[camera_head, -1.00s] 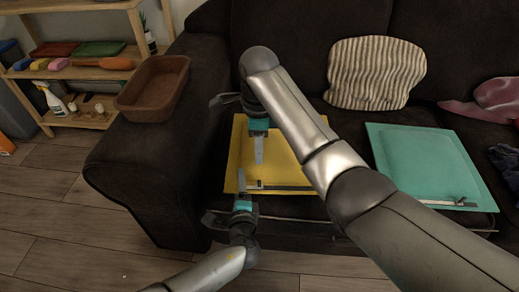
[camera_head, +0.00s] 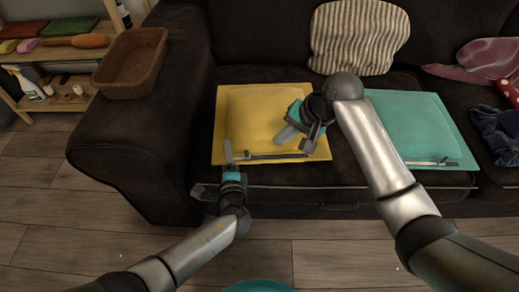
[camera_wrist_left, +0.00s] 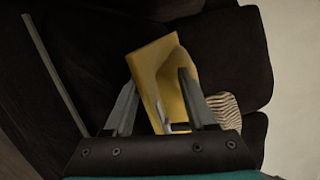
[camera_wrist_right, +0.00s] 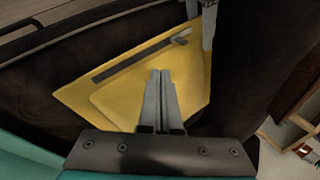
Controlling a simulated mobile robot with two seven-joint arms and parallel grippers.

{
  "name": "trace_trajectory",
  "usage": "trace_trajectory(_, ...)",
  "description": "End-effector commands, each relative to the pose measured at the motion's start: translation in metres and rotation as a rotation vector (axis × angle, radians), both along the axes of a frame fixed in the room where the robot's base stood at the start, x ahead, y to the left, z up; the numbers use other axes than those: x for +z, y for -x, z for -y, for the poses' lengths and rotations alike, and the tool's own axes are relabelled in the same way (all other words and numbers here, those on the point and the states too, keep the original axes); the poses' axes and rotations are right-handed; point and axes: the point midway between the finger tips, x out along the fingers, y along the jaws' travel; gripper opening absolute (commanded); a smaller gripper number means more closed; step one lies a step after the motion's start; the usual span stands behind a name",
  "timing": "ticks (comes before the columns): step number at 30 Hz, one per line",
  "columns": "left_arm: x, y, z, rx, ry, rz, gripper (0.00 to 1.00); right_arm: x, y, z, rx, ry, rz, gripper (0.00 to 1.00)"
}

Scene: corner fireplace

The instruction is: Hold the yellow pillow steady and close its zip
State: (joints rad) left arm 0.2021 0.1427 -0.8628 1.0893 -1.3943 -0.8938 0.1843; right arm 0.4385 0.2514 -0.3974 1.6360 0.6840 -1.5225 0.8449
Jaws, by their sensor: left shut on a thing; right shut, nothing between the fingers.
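The yellow pillow (camera_head: 255,108) lies flat on the dark sofa seat. A dark zip (camera_head: 270,156) runs along its front edge; it also shows in the right wrist view (camera_wrist_right: 130,62). The grey zip slider (camera_wrist_right: 182,39) sits at the zip's left end, close to my left gripper. My left gripper (camera_head: 229,152) is shut on the pillow's front edge near the left corner; yellow cloth shows between its fingers in the left wrist view (camera_wrist_left: 155,68). My right gripper (camera_head: 286,132) is shut and empty above the pillow's right half, apart from the slider.
A teal pillow (camera_head: 410,115) with its own zip lies just right of the yellow one. A striped cushion (camera_head: 358,38) leans on the backrest. A brown basket (camera_head: 131,64) rests on the armrest (camera_head: 125,130). Cloths (camera_head: 497,133) lie at far right.

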Motion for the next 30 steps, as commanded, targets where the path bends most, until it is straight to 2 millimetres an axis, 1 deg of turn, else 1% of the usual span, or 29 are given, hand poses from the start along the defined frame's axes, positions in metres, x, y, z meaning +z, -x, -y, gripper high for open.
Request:
trace_trajectory(1,-0.004,0.003,0.003,-0.012,-0.006,-0.012,0.00,0.000,0.005,0.008,0.059,0.006,0.047,0.00)
trace_trajectory(3,-0.004,0.003,0.003,-0.012,-0.006,-0.012,0.00,0.002,0.009,0.015,0.144,0.013,0.116,0.00)
trace_trajectory(9,-0.004,0.003,0.003,-0.012,-0.006,-0.012,0.00,0.009,0.021,0.029,0.336,0.042,0.275,0.00)
trace_trajectory(12,-0.004,0.003,0.003,-0.012,-0.006,-0.012,0.00,0.012,0.025,0.032,0.394,0.053,0.325,0.00)
trace_trajectory(17,-0.004,0.003,0.003,-0.012,-0.006,-0.012,0.00,0.012,0.026,0.033,0.432,0.061,0.358,0.00)
trace_trajectory(22,-0.004,0.003,0.003,-0.012,-0.006,-0.012,0.00,-0.001,0.020,0.024,0.434,0.058,0.358,0.00)
trace_trajectory(30,-0.004,0.003,0.003,-0.012,-0.006,-0.012,0.00,-0.035,0.004,0.003,0.432,0.060,0.356,0.00)
